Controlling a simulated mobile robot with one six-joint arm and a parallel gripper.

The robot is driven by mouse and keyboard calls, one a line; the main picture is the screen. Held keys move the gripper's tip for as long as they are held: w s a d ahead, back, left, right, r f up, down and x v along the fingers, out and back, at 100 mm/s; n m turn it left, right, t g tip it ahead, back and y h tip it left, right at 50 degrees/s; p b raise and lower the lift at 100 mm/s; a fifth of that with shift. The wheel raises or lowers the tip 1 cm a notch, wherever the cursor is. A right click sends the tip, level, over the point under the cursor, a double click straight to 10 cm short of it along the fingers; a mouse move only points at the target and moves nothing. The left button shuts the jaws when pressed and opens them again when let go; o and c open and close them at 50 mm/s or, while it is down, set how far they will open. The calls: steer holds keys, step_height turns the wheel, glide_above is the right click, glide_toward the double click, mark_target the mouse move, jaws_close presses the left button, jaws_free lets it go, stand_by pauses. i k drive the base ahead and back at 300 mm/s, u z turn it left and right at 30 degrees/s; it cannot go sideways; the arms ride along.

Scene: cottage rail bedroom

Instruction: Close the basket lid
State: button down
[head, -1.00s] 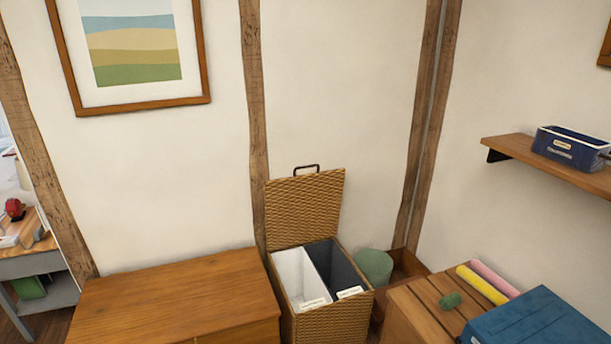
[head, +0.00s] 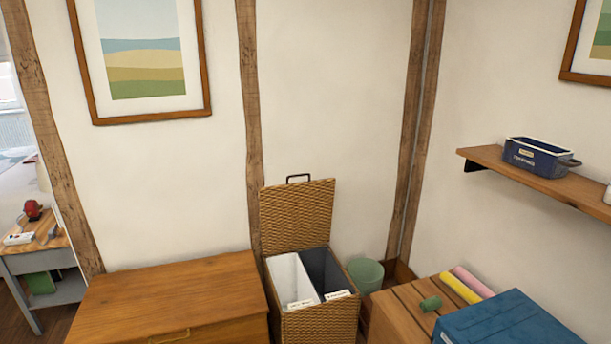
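The wicker basket (head: 322,323) stands on the floor against the wall, between a wooden chest and a slatted wooden box. Its woven lid (head: 297,216) is open and stands upright at the back, with a dark handle (head: 298,178) on its top edge. Inside are a white compartment (head: 287,278) on the left and a dark grey one (head: 325,268) on the right, each with a small label at the front. My gripper is not in view.
The wooden chest (head: 170,295) is close on the left. The slatted box (head: 398,305) on the right bears a blue box (head: 505,325) and rolled items. A green bin (head: 366,273) stands behind. A shelf (head: 540,178) with a blue container (head: 540,157) juts from the right wall.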

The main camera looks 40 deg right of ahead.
mark_target(294, 215)
steer(key=u, duration=0.15)
steer(key=k, duration=0.55)
steer(key=z, duration=0.65)
steer(key=i, duration=1.55)
steer(key=u, duration=0.75)
